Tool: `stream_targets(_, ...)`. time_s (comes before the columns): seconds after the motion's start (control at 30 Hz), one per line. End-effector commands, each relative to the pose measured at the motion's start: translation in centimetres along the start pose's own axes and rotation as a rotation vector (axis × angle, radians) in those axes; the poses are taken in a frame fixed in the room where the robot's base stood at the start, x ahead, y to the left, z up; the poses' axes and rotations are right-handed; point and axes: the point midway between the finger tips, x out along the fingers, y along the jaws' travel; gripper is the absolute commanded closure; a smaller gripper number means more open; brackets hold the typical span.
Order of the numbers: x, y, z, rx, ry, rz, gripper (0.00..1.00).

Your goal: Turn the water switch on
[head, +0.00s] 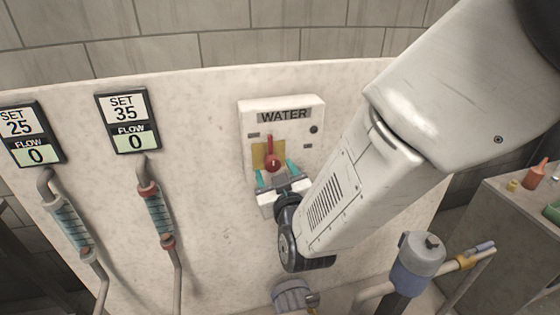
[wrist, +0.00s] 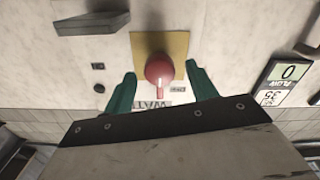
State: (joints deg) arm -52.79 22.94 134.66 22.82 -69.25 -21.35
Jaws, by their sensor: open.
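The white water switch box (head: 312,143), labelled WATER, is fixed to the pale panel in the middle of the head view. Its red lever (head: 270,146) stands nearly upright on a yellow plate (head: 256,156), with a round red hub at its lower end. My gripper (head: 274,171) is open, its teal fingers pointing at the switch just below the lever. In the wrist view the red hub (wrist: 159,68) shows between the spread fingers of my gripper (wrist: 161,72), with visible space on both sides. The WATER label is upside down there and partly hidden by the gripper body.
Two flow displays (head: 128,122) (head: 33,136) read 0, above two tubes (head: 158,215) (head: 70,222) on the left. A grey-blue canister (head: 418,264) stands at lower right. A side counter (head: 510,235) holds small items.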

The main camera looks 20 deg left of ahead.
Motion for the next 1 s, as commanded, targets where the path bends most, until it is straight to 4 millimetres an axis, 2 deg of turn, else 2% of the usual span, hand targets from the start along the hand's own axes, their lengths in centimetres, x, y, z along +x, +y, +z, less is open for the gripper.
stream_targets(0.2, 2.5, 0.1, 0.0, 0.000, 0.000, 0.001, 0.43)
stream_targets(0.53, 2.9, 0.0, 0.0, 0.000, -0.001, 0.000, 0.43)
stream_targets(0.7, 2.9, 0.1, 0.0, 0.000, -0.001, 0.000, 0.87)
stream_targets(1.0, 2.8, 0.0, 0.0, 0.021, -0.001, 0.000, 0.87)
